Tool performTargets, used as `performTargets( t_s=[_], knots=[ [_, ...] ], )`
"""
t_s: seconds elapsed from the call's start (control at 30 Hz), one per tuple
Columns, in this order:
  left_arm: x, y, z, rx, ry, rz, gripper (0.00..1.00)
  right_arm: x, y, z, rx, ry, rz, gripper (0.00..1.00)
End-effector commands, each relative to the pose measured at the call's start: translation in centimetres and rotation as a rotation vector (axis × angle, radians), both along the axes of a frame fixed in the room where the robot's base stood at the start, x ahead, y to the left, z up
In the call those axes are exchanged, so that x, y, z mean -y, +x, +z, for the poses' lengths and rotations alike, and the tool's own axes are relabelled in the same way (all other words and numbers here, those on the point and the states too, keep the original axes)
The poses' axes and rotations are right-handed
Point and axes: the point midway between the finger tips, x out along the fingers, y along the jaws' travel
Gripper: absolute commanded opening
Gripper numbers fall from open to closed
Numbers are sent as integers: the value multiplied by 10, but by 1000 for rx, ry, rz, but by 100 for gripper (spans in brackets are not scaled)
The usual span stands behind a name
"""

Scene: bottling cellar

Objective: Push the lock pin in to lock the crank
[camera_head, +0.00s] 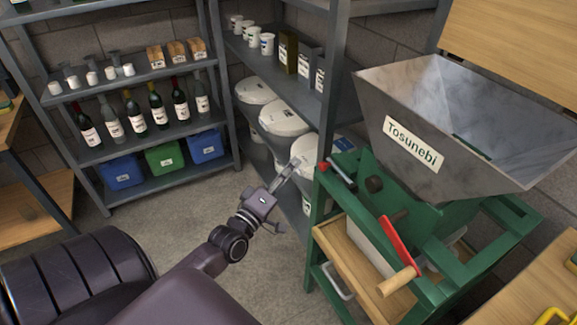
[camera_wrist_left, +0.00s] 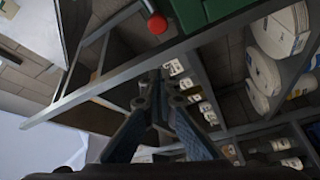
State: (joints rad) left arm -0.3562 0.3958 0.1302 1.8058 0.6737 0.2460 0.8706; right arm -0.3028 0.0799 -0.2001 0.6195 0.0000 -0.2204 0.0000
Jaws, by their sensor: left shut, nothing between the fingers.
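The lock pin has a red round knob (camera_head: 323,166) and a thin rod running into the green frame of the mill, at its left upper corner. The knob also shows in the left wrist view (camera_wrist_left: 157,23), above the fingertips. The crank (camera_head: 397,243) is a red arm with a wooden handle (camera_head: 398,281) on the front of the mill, below and right of the pin. My left gripper (camera_head: 297,163) is shut and empty, left of the knob and apart from it; its fingers (camera_wrist_left: 153,76) meet in the wrist view. My right gripper is not in view.
The green mill stand (camera_head: 318,240) carries a grey hopper (camera_head: 470,115) labelled "Tosunebi". Behind my gripper, a grey shelf holds white tubs (camera_head: 282,118). Another rack at the left holds bottles (camera_head: 132,110) and bins (camera_head: 166,157). The floor between (camera_head: 150,215) is clear.

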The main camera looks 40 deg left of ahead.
Motion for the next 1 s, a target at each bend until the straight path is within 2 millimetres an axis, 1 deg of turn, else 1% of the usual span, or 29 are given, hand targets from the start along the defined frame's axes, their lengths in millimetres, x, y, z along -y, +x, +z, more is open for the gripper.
performTargets(
  t_s=[0.03, 0.27, 0.33, 0.4, 0.53, 0.67, 1.0],
  knots=[
    [-1, 12, 5, 5, 1, 1, 0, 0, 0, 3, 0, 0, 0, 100],
    [-5, 56, 11, 3, 2, 1, 0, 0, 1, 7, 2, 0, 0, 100],
    [5, 54, 3, -4, -4, -1, 0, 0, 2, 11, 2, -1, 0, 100],
    [14, 51, 0, -2, -4, -1, 0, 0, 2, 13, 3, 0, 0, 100],
    [25, 49, -7, -1, 0, 0, 0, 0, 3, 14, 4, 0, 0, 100],
    [30, 47, -9, 0, 0, 0, 0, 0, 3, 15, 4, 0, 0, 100],
    [31, 47, -10, 0, 0, 0, 0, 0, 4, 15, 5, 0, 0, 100]
  ],
)
